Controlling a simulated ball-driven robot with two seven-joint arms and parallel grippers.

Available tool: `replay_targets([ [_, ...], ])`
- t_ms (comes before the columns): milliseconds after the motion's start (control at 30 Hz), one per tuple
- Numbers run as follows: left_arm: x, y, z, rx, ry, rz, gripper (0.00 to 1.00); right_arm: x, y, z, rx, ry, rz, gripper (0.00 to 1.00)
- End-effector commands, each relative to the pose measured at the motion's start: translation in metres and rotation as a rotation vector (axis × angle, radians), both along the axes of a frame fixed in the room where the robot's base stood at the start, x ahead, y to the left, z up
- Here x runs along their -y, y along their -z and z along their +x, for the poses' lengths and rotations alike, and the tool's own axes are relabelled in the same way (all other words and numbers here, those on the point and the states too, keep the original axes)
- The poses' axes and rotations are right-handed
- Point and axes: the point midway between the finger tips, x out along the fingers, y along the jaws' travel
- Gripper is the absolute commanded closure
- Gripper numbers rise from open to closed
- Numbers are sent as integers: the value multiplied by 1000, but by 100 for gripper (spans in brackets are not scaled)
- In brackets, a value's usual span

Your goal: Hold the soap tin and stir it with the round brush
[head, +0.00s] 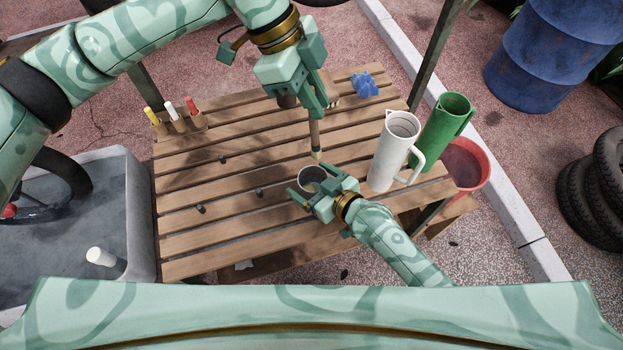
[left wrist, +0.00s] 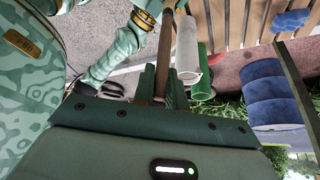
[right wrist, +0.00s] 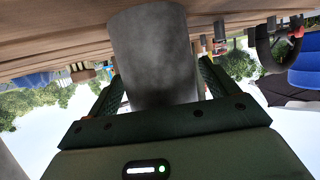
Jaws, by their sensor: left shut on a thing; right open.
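The soap tin (head: 312,174), a grey open cylinder, stands on the slatted table, with something pale yellowish inside. My right gripper (head: 316,189) is open, its fingers on either side of the tin; in the right wrist view the tin (right wrist: 155,55) sits between both fingers (right wrist: 158,90). My left gripper (head: 318,108) is shut on the brush (head: 315,134), a stick with a pale tip, held near upright with the tip just above the tin's far rim. The brush handle (left wrist: 163,50) also shows between the fingers in the left wrist view.
A white jug (head: 394,150) and a green jug (head: 443,130) stand right of the tin, with a red bucket (head: 465,165) beyond. A blue crumpled cloth (head: 364,85) lies at the back. A rack with coloured markers (head: 173,117) is at the left. The table's left middle is mostly clear.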

Motion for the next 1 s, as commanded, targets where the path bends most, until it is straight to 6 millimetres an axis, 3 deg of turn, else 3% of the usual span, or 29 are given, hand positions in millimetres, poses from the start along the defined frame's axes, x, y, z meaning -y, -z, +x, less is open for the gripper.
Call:
replay_targets([
  [333, 0, 0, 0, 0, 0, 0, 100, -3, 2, 3, 0, 0, -1, 14],
  [533, 0, 0, 0, 0, 0, 0, 100, -3, 2, 3, 0, 0, -1, 69],
  [633, -1, 2, 1, -4, 0, -2, 100, -3, 2, 3, 0, 0, -1, 69],
  [800, -10, 29, 11, -66, 0, -36, 100, -3, 2, 3, 0, 0, -1, 69],
  [1000, -13, 41, 14, -80, 4, -48, 100, -3, 2, 3, -1, 0, -2, 69],
])
